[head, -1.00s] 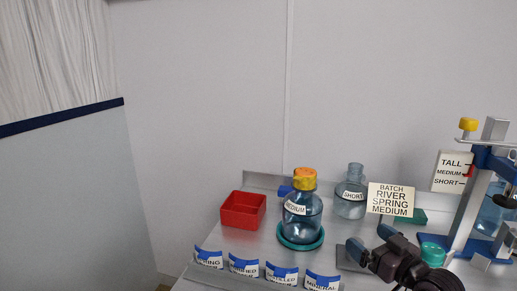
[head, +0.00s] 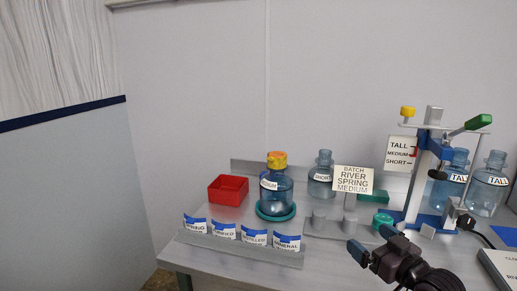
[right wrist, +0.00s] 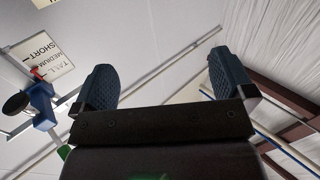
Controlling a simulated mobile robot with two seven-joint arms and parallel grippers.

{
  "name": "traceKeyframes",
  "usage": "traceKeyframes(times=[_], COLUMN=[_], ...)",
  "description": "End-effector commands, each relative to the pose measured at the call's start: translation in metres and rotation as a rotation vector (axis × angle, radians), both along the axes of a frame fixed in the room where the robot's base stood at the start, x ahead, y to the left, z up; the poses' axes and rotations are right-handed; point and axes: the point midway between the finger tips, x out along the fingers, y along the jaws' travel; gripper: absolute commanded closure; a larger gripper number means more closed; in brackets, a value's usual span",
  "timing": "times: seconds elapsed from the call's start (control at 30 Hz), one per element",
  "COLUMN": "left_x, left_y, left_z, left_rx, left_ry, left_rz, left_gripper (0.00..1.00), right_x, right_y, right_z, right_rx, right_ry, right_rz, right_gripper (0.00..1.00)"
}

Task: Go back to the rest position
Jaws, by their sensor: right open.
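My right gripper (head: 373,243) is at the front of the table in the head view, open and empty, apart from the jugs. A blue medium jug (head: 276,190) with a yellow-orange cap stands upright on a round teal base (head: 262,216), left of the gripper. My left gripper is not in view.
A short jug (head: 321,178) stands behind the batch sign (head: 353,180). A red bin (head: 228,190) is at left, with several label holders along the front edge. The blue-framed capping stand (head: 420,180) and tall jugs (head: 488,190) are at right. A grey panel (head: 75,200) stands at far left.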

Motion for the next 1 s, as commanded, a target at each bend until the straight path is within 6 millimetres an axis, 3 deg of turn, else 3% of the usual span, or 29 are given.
traceKeyframes(times=[0.17,0.47,0.67,0.8,1.0], left_x=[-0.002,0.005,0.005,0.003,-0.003], left_y=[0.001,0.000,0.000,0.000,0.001], left_z=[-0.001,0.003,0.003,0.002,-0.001], left_rx=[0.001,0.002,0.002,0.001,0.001], left_ry=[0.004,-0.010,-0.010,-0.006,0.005], left_rz=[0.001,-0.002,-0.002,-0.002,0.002], left_gripper=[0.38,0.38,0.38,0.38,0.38], right_x=[-0.003,-0.048,-0.111,-0.167,-0.234], right_y=[-0.001,-0.009,-0.013,-0.015,-0.013], right_z=[-0.011,-0.094,-0.169,-0.219,-0.265], right_rx=[-0.079,-0.157,-0.193,-0.202,-0.167], right_ry=[-0.023,0.074,0.211,0.328,0.474], right_rz=[-0.054,-0.177,-0.275,-0.340,-0.399], right_gripper=[0.00,0.00,0.00,0.00,0.00])
